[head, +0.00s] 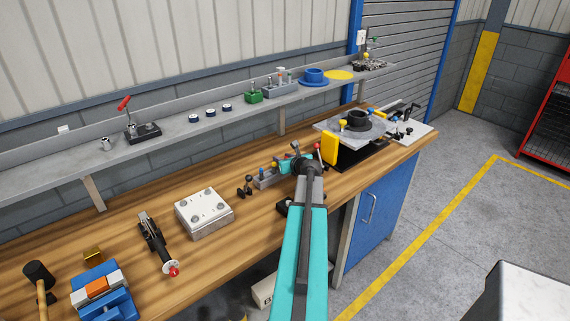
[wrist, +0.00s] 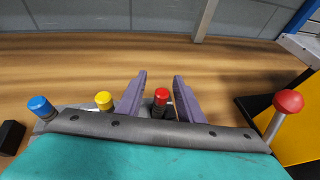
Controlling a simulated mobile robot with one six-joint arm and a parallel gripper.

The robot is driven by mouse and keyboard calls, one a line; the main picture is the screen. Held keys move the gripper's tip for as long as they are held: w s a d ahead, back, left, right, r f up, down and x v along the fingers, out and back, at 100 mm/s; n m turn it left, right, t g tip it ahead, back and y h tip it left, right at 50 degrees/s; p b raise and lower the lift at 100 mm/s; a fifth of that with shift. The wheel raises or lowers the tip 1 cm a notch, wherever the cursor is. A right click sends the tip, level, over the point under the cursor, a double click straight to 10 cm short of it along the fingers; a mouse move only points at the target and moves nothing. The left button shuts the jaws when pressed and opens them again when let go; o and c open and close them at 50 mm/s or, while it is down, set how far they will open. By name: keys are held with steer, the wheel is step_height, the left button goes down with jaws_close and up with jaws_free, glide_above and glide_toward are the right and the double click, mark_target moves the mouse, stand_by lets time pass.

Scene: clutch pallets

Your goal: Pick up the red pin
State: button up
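The red pin (wrist: 161,96) stands between the two fingers of my gripper (wrist: 160,78) in the wrist view. The fingers are open, with a gap on each side of the pin's red cap. The pin's lower part is mostly hidden by my gripper body. A yellow pin (wrist: 103,100) and a blue pin (wrist: 40,106) stand to its left in the same row. In the head view my gripper (head: 297,158) is over the right end of the grey pin block (head: 266,182), and I cannot make out the red pin there.
A red ball knob on a rod (wrist: 288,101) stands close at the right, beside a yellow and black fixture (head: 329,149). A dark knobbed part (head: 245,186) lies left of the block. The wood behind the pins is clear.

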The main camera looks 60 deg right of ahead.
steer(key=shift+w+d+f, duration=0.15)
steer(key=shift+w, duration=0.1)
stand_by(0.4)
jaws_close()
